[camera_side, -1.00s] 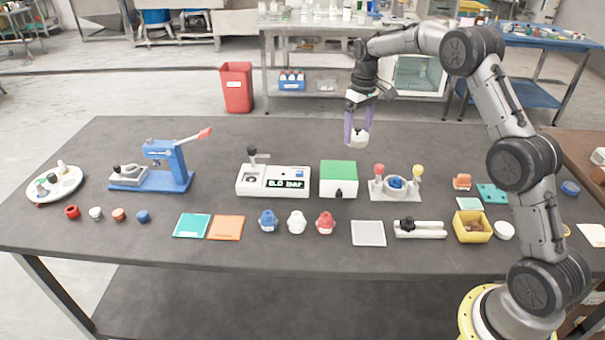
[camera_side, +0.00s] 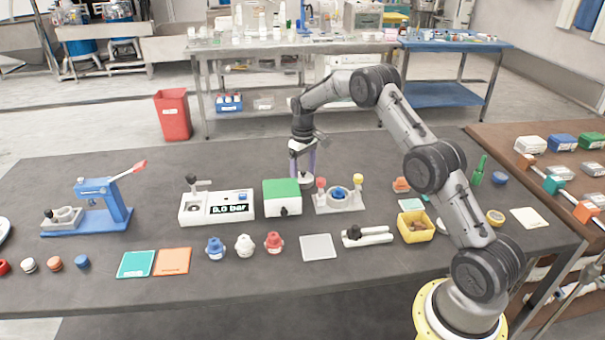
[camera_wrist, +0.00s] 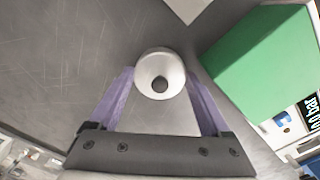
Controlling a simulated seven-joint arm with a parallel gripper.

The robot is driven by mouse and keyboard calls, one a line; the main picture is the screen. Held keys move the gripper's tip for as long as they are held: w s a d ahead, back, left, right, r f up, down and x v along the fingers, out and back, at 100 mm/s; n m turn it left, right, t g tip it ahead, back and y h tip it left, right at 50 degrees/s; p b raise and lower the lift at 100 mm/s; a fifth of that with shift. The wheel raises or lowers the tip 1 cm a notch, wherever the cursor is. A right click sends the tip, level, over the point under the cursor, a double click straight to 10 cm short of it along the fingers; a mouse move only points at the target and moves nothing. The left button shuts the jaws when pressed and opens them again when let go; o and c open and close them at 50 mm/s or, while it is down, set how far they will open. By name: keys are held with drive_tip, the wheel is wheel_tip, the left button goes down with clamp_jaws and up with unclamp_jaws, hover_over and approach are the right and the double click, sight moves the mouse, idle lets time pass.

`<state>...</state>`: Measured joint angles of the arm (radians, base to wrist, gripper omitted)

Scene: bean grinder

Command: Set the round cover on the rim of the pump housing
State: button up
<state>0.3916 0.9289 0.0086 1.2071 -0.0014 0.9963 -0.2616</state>
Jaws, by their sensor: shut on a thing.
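My gripper (camera_side: 304,178) has purple fingers and is shut on a round white piece with a dark centre, which I take for the round cover (camera_wrist: 160,76). In the side view the cover (camera_side: 305,184) is low behind the green-topped box (camera_side: 282,196), left of the grey base. Whether it touches the table is unclear. The pump housing is not certain. It may be the grey base (camera_side: 350,207) with a blue round middle (camera_side: 340,193) and red and yellow knobs, or the white box (camera_side: 228,211) with a bar readout. The cover sits on neither.
A blue press (camera_side: 100,205) stands at the left. Red, white and blue bulbous pieces, a grey pad (camera_side: 318,247) and a yellow bin (camera_side: 415,227) line the front. The green-topped box (camera_wrist: 262,62) is close on the right in the wrist view. Table behind it is clear.

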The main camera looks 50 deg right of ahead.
sight(303, 172)
drive_tip(key=shift+f, duration=0.1)
drive_tip(key=o, duration=1.2)
drive_tip(key=shift+o, duration=0.2)
wheel_tip(303, 172, up, 12)
drive_tip(key=s+a+r+t, duration=0.2)
drive_tip(key=s+a+r, duration=0.55)
drive_tip(key=r, duration=0.35)
drive_tip(key=s+a+r+n+t, duration=0.1)
drive_tip(key=s+a+r, duration=0.2)
drive_tip(key=s+a, duration=0.45)
drive_tip(key=s+a+r+t, duration=0.15)
drive_tip(key=s+a, duration=0.25)
drive_tip(key=s, duration=0.7)
drive_tip(key=s+a+f+t, duration=0.1)
drive_tip(key=s+a+f, duration=0.2)
drive_tip(key=s, duration=0.7)
drive_tip(key=shift+s+f, duration=0.3)
drive_tip(key=shift+f, duration=0.4)
